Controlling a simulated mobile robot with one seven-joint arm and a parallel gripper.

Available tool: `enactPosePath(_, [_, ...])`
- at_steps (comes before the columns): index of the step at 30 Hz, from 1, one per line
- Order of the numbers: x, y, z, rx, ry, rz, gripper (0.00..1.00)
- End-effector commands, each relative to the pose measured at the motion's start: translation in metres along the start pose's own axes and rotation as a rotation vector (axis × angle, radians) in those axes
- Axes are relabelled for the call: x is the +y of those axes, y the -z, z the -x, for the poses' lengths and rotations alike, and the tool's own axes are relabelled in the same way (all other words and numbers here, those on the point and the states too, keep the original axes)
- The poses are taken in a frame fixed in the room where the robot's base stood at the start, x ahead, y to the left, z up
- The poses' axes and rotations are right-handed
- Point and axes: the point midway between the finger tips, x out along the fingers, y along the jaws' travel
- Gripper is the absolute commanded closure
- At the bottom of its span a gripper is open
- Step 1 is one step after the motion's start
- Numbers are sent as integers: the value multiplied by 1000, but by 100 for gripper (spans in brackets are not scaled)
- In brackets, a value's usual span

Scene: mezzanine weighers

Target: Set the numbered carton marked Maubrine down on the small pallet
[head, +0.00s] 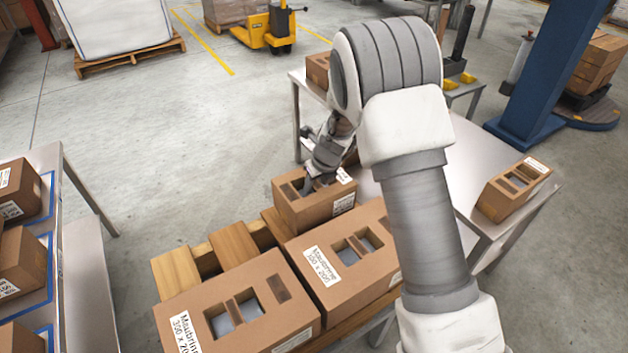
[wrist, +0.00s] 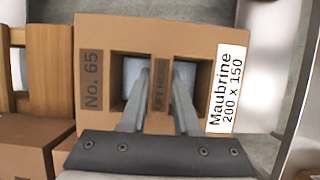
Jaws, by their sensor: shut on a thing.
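The numbered carton (head: 316,212) is brown, with two top openings and a bar between them. In the wrist view the carton (wrist: 210,35) reads "No. 65" and "Maubrine 200 x 150". My gripper (head: 309,187) is shut on its middle bar; the fingers (wrist: 160,82) reach into the openings on either side. The small pallet (head: 234,244) has bare wooden slats at its back left, and they also show left of the carton in the wrist view (wrist: 56,70). The carton is at the pallet's back right corner. Its underside is hidden, so I cannot tell whether it touches the slats.
Two larger Maubrine cartons (head: 245,315) (head: 350,250) stand on the pallet's front part. A metal table (head: 440,185) behind carries another carton (head: 512,190) at its right edge. A side bench (head: 45,165) with cartons is at the left. A blue column (head: 545,75) stands back right.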

Motion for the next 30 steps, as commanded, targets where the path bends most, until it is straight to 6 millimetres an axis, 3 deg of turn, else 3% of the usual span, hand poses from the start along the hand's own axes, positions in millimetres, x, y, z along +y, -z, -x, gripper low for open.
enactPosePath(9, [0, 7, -17, -2, 1, -1, 100])
enactPosePath(30, [0, 8, -21, -2, 1, 0, 100])
